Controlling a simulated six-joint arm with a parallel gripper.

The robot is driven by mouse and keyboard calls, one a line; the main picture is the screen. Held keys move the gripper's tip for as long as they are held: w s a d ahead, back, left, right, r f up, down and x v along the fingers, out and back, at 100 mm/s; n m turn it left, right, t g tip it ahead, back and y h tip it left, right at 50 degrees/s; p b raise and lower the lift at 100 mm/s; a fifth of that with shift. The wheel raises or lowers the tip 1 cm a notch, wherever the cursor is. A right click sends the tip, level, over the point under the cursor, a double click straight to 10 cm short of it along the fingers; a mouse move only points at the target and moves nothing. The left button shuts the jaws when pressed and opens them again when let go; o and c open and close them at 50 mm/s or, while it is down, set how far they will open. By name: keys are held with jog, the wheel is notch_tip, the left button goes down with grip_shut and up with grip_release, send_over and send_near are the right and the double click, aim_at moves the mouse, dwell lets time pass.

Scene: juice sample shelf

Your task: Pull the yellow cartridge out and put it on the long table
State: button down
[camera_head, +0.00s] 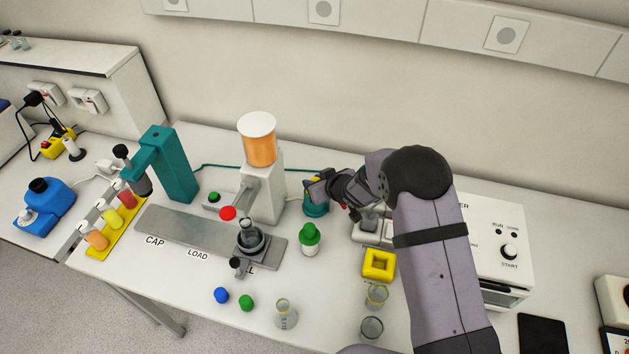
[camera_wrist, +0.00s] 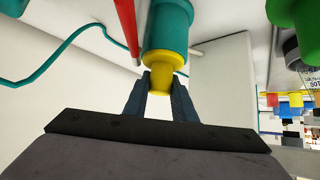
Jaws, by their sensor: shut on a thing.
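The yellow cartridge (camera_wrist: 160,74) shows in the wrist view as a short stepped yellow piece at the end of a teal cylinder (camera_wrist: 170,25). My gripper (camera_wrist: 160,88) is shut on it, one dark finger on each side. The cartridge meets the teal cylinder; how much of it sits inside is hidden. In the head view my gripper (camera_head: 322,192) is beside the teal holder (camera_head: 316,207), right of the dispenser, and mostly covers the cartridge. The long table (camera_head: 190,310) is white and runs across the head view.
A dispenser with an orange hopper (camera_head: 260,148) stands to the left. A green-capped bottle (camera_head: 310,238), a yellow square block (camera_head: 379,264) and several beakers stand in front. Blue (camera_head: 221,295) and green (camera_head: 246,302) caps lie near the front edge. A white machine (camera_head: 498,250) is at right.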

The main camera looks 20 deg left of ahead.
jog(key=shift+s+d+r+p, duration=0.1)
jog(key=shift+d+r+p, duration=0.1)
jog(key=shift+p, duration=0.25)
dwell(0.7)
jog(key=shift+r+p, duration=0.35)
jog(key=shift+r, duration=4.15)
jog(key=shift+r, duration=0.1)
jog(key=shift+s+d+r+n+g+b, duration=0.3)
jog(key=shift+s+d+r+n+b, duration=0.15)
jog(key=shift+d+r+b, duration=0.25)
jog(key=s+d+r+n+g+y+b, duration=0.1)
jog(key=s+d+n+g+b, duration=0.15)
jog(key=s, duration=0.45)
jog(key=s+d+r+n+g+y+b, duration=0.1)
jog(key=s+d+b, duration=0.3)
jog(key=s, duration=0.2)
jog(key=s+a+f+n+g+b, duration=0.1)
jog(key=s+a+f+n+g, duration=0.15)
jog(key=s, duration=0.35)
jog(key=s+a+f+n+g, duration=0.1)
jog(key=s+a+n, duration=0.1)
jog(key=s+a, duration=0.25)
notch_tip(320, 180, down, 10)
jog(key=d+b, duration=0.1)
jog(key=b, duration=0.1)
jog(key=shift+s+y, duration=0.3)
jog(key=shift+s, duration=0.05)
